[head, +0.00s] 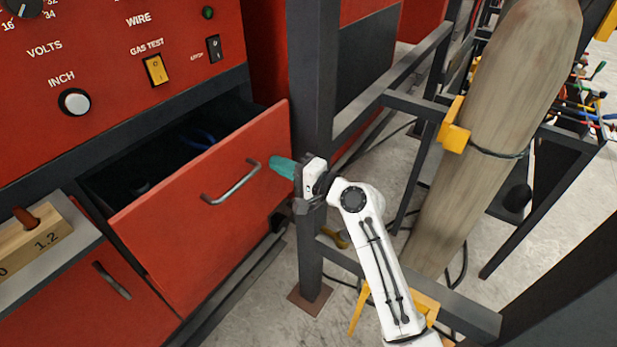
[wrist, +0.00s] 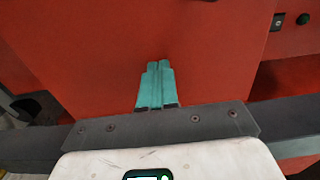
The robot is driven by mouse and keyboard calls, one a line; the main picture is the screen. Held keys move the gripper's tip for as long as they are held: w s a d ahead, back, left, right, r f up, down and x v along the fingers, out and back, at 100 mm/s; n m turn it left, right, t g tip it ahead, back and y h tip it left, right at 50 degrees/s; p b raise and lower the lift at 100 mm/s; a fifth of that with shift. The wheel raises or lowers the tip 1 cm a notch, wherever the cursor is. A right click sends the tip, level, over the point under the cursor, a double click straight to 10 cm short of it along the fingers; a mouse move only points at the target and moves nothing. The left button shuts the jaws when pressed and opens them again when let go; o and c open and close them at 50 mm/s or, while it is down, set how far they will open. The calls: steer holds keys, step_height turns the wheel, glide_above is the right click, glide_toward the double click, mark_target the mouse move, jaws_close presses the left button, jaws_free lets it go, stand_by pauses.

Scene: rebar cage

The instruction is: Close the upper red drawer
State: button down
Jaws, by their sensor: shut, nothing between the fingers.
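The upper red drawer (head: 175,225) stands pulled out of the red machine in the head view, with its dark inside showing. Its grey bar handle (head: 230,184) is on the front face. My gripper (head: 277,166) is shut and empty, its teal fingertips at the right part of the drawer front, just right of the handle. In the wrist view the shut teal fingers (wrist: 155,80) point at a red panel (wrist: 150,35), which looks like the drawer front. I cannot tell whether they touch it.
A dark metal post (head: 312,130) stands close beside my gripper. A wooden block (head: 35,240) sits on a ledge at the left, above a lower red drawer (head: 105,290). A large wooden beam (head: 505,110) leans on the dark frame at the right.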

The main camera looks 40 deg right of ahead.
steer(key=b+x, duration=0.2)
steer(key=x, duration=0.9)
steer(key=shift+f, duration=0.15)
steer(key=shift+b+x, duration=0.35)
steer(key=shift+x, duration=0.4)
steer(key=shift+w+r, duration=0.15)
steer(key=shift+r, duration=0.15)
steer(key=shift+a+r, duration=0.1)
